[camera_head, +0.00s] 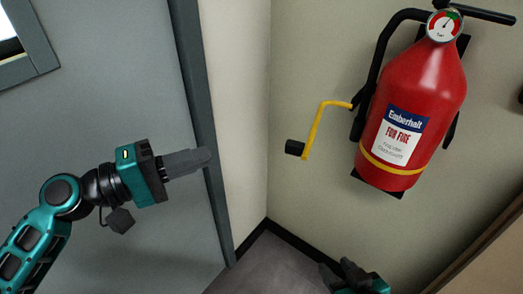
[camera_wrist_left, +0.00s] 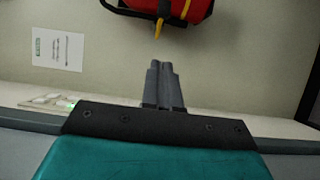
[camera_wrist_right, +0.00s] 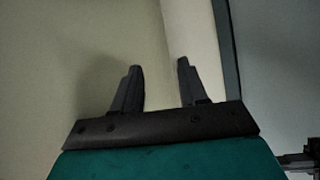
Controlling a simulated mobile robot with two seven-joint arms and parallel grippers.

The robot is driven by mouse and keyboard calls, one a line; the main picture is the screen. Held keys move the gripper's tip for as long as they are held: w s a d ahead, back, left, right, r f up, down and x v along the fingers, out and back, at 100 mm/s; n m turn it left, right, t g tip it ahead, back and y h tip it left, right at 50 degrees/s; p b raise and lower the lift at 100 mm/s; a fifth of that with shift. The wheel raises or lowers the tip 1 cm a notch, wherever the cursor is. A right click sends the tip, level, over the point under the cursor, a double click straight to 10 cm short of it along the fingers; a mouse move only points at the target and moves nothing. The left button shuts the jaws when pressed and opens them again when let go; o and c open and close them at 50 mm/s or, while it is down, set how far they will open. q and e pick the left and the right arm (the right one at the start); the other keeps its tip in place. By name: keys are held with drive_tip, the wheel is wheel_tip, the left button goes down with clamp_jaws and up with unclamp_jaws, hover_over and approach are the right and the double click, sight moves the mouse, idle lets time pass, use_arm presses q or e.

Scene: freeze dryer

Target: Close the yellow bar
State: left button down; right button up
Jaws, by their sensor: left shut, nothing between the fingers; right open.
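The yellow bar (camera_head: 316,122) is a thin crank-shaped bar with a black end knob (camera_head: 295,148). It sticks out to the left from the black bracket of the red fire extinguisher (camera_head: 420,95) on the wall. A bit of yellow also shows below the red extinguisher in the left wrist view (camera_wrist_left: 159,28). My left gripper (camera_head: 208,156) is shut and empty, left of the bar and apart from it, in front of the door frame. My right gripper (camera_head: 340,270) is low at the bottom edge, below the bar; in the right wrist view its fingers (camera_wrist_right: 157,85) are apart with nothing between them.
A grey door (camera_head: 110,80) with a dark frame stands on the left. A white paper sheet (camera_wrist_left: 59,49) is on the wall in the left wrist view. A brown wooden edge (camera_head: 490,255) is at the lower right. The wall around the bar is clear.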

use_arm(q)
drive_tip(key=w+d+p, duration=0.2)
drive_tip(key=d, duration=0.9)
drive_tip(key=shift+w+d, duration=0.2)
drive_tip(key=shift+w, duration=0.05)
